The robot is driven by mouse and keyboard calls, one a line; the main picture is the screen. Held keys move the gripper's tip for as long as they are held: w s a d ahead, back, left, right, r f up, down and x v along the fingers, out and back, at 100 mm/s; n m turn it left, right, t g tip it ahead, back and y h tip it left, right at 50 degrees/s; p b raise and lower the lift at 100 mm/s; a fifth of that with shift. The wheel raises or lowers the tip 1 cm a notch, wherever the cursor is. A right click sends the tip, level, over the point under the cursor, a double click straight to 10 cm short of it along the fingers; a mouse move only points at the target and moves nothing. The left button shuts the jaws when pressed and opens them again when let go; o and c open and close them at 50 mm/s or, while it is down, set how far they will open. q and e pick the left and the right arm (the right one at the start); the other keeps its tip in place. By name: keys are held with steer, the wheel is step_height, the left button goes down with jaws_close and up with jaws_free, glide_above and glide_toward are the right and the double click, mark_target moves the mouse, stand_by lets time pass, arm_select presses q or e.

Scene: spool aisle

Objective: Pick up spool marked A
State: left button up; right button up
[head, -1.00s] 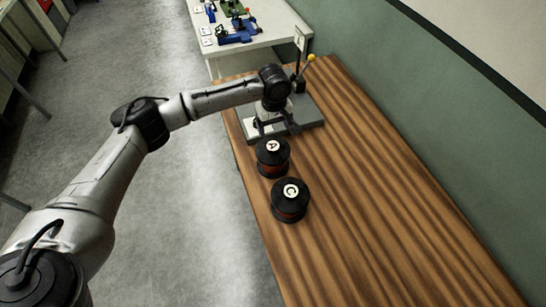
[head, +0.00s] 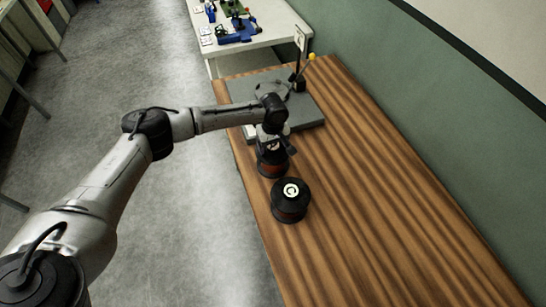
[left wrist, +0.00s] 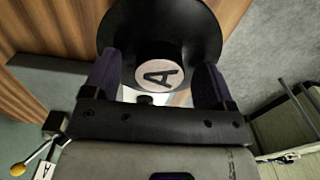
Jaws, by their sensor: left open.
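The spool marked A (head: 272,167) stands on the wooden table, black with a reddish band. My left gripper (head: 274,147) is right above it and hides most of its top in the head view. In the left wrist view the white label with the A (left wrist: 160,74) sits between the two fingers of the open left gripper (left wrist: 155,85). The black flange lies just beyond the fingertips; I cannot tell whether they touch it. My right gripper is not in view.
A spool marked C (head: 290,201) stands just in front of spool A. Behind is a grey base plate (head: 305,108) with a post and a yellow-tipped lever (head: 311,57). The table (head: 365,200) is clear to the right. A green wall (head: 400,75) runs along its right side.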

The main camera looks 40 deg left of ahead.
arm_select(q)
steer(key=shift+f, duration=0.15)
steer(key=shift+c, duration=0.4)
steer(key=c, duration=1.3)
jaws_close()
steer(key=shift+w, duration=0.1)
